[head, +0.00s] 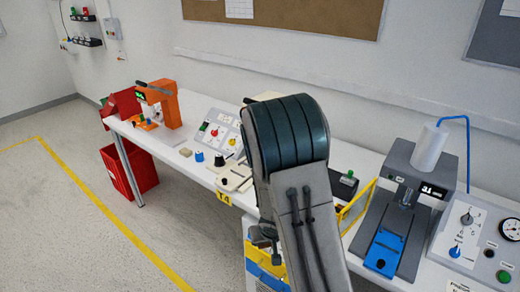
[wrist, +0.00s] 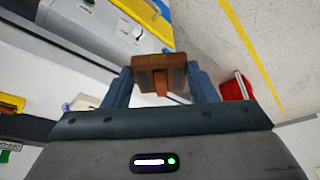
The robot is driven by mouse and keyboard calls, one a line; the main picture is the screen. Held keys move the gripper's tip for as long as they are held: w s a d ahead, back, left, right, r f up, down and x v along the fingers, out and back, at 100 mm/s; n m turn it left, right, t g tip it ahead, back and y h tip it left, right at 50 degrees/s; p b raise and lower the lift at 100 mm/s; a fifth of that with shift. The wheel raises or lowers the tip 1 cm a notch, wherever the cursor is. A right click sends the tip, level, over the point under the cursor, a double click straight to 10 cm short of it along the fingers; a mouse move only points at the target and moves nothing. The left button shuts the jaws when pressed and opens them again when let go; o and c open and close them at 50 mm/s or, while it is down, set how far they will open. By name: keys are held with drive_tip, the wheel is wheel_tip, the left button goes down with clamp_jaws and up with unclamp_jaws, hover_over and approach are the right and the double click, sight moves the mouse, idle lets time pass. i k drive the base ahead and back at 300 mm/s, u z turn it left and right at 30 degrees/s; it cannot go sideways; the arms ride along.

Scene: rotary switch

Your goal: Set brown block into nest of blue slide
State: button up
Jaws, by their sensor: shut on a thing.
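In the wrist view, my gripper (wrist: 160,78) has its two blue-grey fingers closed on the sides of a brown block (wrist: 152,64). The block sticks out beyond the fingertips. The blue slide (head: 385,246) is in the head view, at the front of a grey press on the right part of the bench. It has a dark round recess (head: 380,264) near its front end. In the head view my arm fills the middle, and I cannot make out the fingers or the block there. The wrist view does not clearly show the slide.
The grey press (head: 420,180) carries a white cylinder (head: 430,147). A control panel (head: 475,235) stands right of it, and a yellow frame (head: 357,207) left of it. An orange press (head: 160,105) and a button panel (head: 212,133) stand further left. A red crate (head: 128,168) is on the floor.

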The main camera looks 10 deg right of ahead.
sight(382, 258)
drive_tip(key=k, duration=0.5)
drive_tip(key=u, duration=1.65)
drive_tip(key=i, duration=1.1)
drive_tip(key=z, duration=2.9)
drive_tip(key=i, duration=1)
drive_tip(key=z, duration=0.05)
